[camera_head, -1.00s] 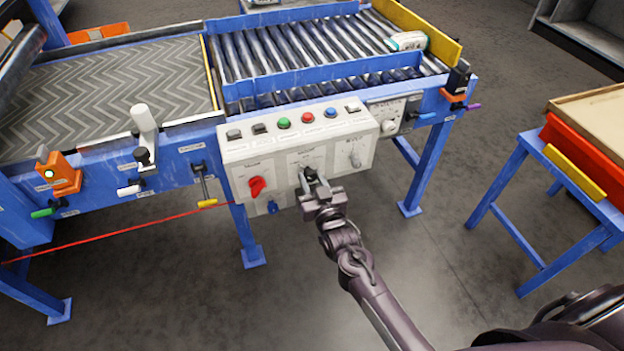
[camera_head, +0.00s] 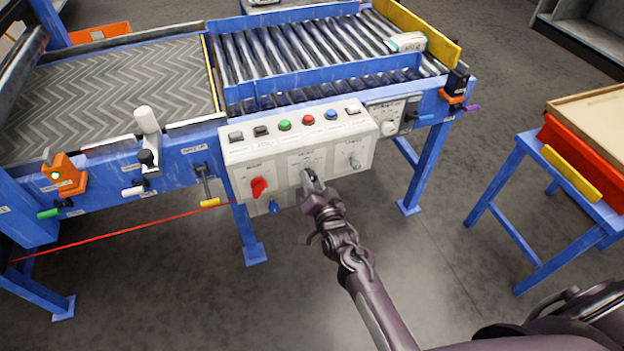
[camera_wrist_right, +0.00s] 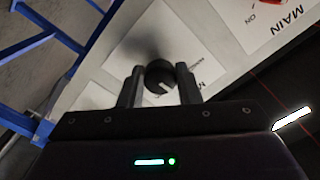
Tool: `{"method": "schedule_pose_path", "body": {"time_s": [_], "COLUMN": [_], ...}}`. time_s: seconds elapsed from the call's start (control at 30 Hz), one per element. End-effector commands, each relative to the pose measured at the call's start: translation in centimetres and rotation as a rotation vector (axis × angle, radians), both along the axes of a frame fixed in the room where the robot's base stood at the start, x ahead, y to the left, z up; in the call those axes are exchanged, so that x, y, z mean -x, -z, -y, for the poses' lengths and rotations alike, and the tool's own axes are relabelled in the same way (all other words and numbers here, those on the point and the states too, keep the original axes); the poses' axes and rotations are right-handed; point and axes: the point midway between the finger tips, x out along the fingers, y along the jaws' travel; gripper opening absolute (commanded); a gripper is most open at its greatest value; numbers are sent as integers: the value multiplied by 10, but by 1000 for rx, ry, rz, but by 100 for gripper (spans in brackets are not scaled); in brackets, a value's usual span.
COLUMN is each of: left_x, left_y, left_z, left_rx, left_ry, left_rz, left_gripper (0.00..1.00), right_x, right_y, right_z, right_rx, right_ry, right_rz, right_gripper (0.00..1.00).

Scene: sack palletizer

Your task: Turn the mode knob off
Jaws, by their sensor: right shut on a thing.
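The mode knob is a small black round knob (camera_wrist_right: 160,76) with a white mark on its face, on the front of the white control box (camera_head: 236,172). In the wrist view it sits between the two fingers of my right gripper (camera_wrist_right: 160,88). In the head view my right gripper (camera_head: 312,182) is at the middle of the box front and mostly hides the knob. The gripper is shut on the knob. The label beside it is only partly readable. My left gripper is not in view.
A red main switch (camera_head: 259,187) is left of the knob, and a grey selector (camera_head: 354,162) is right of it. Several push buttons line the box top. A roller conveyor (camera_head: 290,50) lies behind. A blue stand (camera_head: 520,190) is at the right.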

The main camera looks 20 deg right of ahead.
Motion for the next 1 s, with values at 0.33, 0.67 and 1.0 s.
{"method": "schedule_pose_path", "body": {"time_s": [0.33,0.67,1.0], "left_x": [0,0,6], "left_y": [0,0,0], "left_z": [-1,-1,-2], "left_rx": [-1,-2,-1], "left_ry": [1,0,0], "left_rz": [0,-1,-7], "left_gripper": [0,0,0], "right_x": [0,0,0], "right_y": [0,0,0], "right_z": [0,0,0], "right_rx": [-63,-63,-62], "right_ry": [1,1,1], "right_rz": [-1,-1,-1], "right_gripper": [8,8,52]}}
